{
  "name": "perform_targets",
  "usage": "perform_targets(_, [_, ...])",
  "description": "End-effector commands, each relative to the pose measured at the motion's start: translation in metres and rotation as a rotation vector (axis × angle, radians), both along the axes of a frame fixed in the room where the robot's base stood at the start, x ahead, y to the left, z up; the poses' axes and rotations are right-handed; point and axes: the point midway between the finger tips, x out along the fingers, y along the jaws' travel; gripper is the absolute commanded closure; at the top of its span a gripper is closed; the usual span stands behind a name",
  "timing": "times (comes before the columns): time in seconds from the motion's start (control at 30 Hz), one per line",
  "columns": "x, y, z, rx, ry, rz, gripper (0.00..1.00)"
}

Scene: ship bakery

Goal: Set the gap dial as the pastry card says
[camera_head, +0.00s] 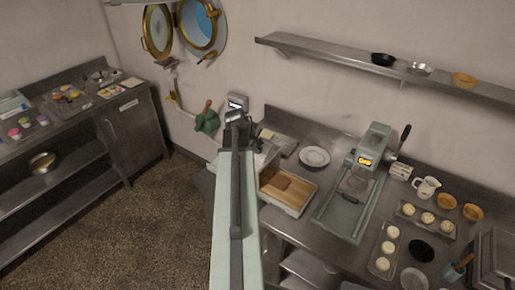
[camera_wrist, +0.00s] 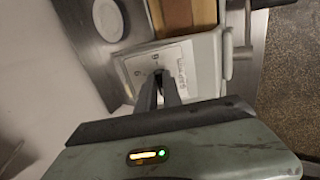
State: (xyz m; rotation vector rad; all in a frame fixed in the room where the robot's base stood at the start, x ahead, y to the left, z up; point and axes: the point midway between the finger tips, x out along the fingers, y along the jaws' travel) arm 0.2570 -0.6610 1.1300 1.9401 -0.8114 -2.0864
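My gripper (camera_head: 236,117) is at the far end of my raised arm, over the white machine by the back wall. In the wrist view its two dark fingers (camera_wrist: 160,76) point at the machine's pale marked panel (camera_wrist: 138,66), with their tips close together. A small dark part shows at the tips, but I cannot tell whether it is the gap dial or whether the fingers touch it. My arm hides much of the machine in the head view. A small white card (camera_head: 400,172) stands by the green press; its text is too small to read, and I cannot tell if it is the pastry card.
A wooden board (camera_head: 298,196) lies to the right of my arm, and a white plate (camera_head: 314,156) lies behind it. The green press (camera_head: 374,146) stands further right, near trays of dough. A handle (camera_wrist: 241,53) sticks out beside the panel. Open floor (camera_head: 150,205) lies left.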

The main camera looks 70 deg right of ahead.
Motion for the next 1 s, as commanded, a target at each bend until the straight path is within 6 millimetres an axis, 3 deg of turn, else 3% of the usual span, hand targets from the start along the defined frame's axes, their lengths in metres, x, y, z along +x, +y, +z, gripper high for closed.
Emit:
perform_targets(0.47, [-0.0004,-0.0006,0.0003,-0.015,-0.042,-0.075,1.0])
perform_targets(1.0, [0.0012,0.001,-0.0008,-0.074,-0.269,-0.481,1.0])
